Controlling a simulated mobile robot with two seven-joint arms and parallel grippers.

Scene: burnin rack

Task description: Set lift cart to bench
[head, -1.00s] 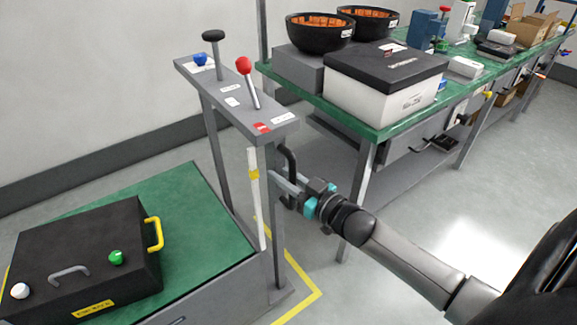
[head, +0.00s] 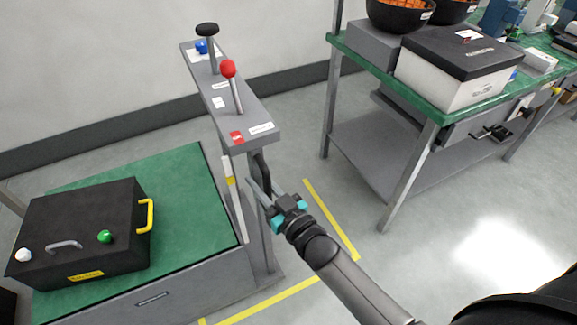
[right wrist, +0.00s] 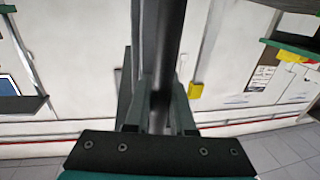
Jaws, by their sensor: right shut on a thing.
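The lift cart has a green deck (head: 190,190) and a grey control post (head: 232,105) with a red-knobbed lever (head: 228,70), a black-knobbed lever (head: 207,30) and a blue knob (head: 202,46). My right gripper (head: 263,194) is shut on the cart's black handle (head: 261,166) below the panel. In the right wrist view the dark handle bar (right wrist: 166,45) runs down between the fingers (right wrist: 157,108). The green-topped bench (head: 400,88) stands to the right, apart from the cart. My left gripper is out of view.
A black case (head: 75,235) with a yellow side handle lies on the cart deck. Yellow tape (head: 330,220) marks the floor near the cart. The bench carries a white box with a black lid (head: 455,80) and black bowls (head: 400,12).

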